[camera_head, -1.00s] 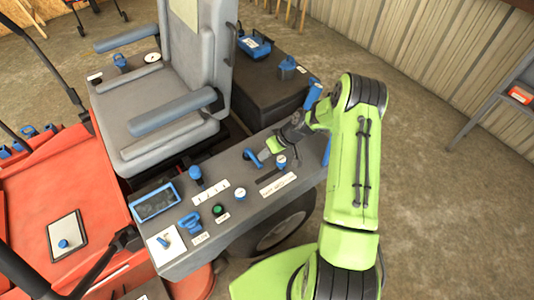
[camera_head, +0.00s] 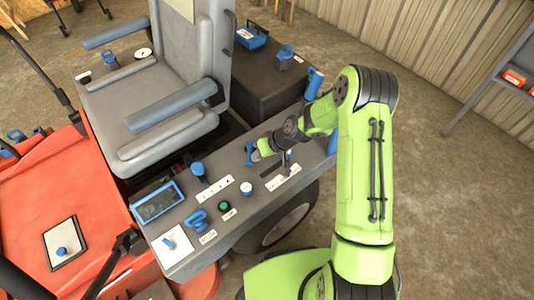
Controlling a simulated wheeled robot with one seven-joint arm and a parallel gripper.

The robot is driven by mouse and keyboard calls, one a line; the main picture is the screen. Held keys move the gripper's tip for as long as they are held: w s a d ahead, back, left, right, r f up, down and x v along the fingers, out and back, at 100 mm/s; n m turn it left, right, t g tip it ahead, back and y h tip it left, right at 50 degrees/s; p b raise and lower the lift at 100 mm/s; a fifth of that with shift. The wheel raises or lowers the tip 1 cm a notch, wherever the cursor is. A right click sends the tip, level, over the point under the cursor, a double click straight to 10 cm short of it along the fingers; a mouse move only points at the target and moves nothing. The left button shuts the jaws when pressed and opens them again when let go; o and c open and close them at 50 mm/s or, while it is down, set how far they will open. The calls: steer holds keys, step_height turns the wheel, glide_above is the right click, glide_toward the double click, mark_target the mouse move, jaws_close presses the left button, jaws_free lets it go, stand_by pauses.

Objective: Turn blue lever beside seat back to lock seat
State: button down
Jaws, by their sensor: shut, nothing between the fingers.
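A blue lever (camera_head: 249,153) stands on the grey side console (camera_head: 225,205), to the right of the grey seat (camera_head: 150,112). My gripper (camera_head: 259,152) is shut and empty, with its tips right beside this lever; I cannot tell whether they touch. The gripper hides part of the lever's base. The seat back (camera_head: 193,40) stands upright behind and to the left. Another blue-topped control (camera_head: 285,54) sits on the dark box beside the seat back. I cannot tell from the picture which blue part locks the seat.
The console carries a blue knob (camera_head: 198,169), a white-topped knob (camera_head: 246,188), a green button (camera_head: 225,206) and a blue handle (camera_head: 196,220). The blue armrest (camera_head: 170,105) lies left of my gripper. Open floor lies right of my arm, before a grey shelf (camera_head: 490,80).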

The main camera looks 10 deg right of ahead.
mark_target(244, 166)
steer(key=m, duration=0.1)
steer(key=a+m+t, duration=0.1)
steer(key=m+h, duration=0.1)
steer(key=shift+s+a+t, duration=0.25)
steer(key=shift+t, duration=0.15)
steer(key=shift+a+m+t+h, duration=0.4)
steer(key=shift+a+m+h, duration=0.15)
steer(key=shift+m, duration=0.55)
steer(key=m, duration=0.1)
steer(key=a+m+h, duration=0.1)
steer(key=a+m+t+b, duration=0.1)
steer(key=shift+w+a+h, duration=0.1)
steer(key=shift+w+h, duration=0.15)
steer(key=shift+h, duration=0.1)
steer(key=shift+w+a+m, duration=0.15)
steer(key=shift+m, duration=0.25)
steer(key=shift+w+a+b, duration=0.35)
steer(key=shift+a+b, duration=0.15)
steer(key=shift+a, duration=0.2)
